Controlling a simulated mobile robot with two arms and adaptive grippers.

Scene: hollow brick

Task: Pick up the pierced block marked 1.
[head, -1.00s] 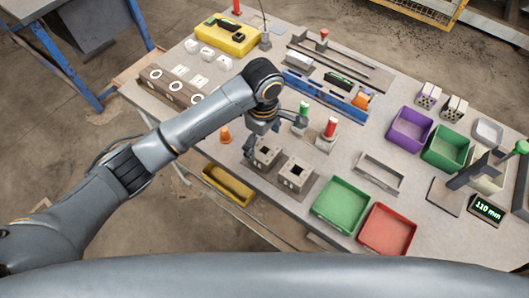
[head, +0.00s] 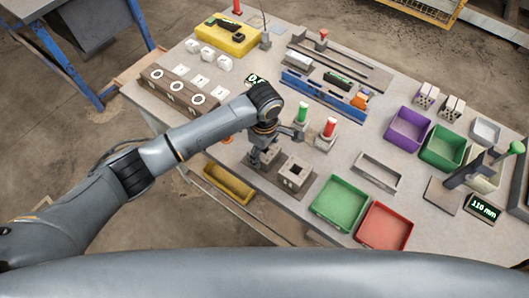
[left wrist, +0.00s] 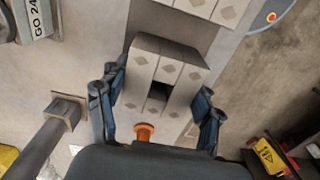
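Two grey pierced blocks with square holes stand side by side at the table's front edge. The left block (head: 267,157) is partly hidden by my left gripper (head: 276,147); the right block (head: 295,173) is clear. I cannot read a number on either. In the left wrist view, a block (left wrist: 170,68) with diamond marks and a dark square hole lies between the two fingers of my left gripper (left wrist: 158,110). The fingers are spread, one on each side of it; I cannot tell whether they touch it. My right gripper is not in view.
Green (head: 340,203) and red (head: 384,228) trays stand right of the blocks. Posts with a green top (head: 302,110) and a red top (head: 330,127) stand close behind. A small orange cone (left wrist: 144,131) is near the gripper. A yellow bin (head: 229,184) sits below the front edge.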

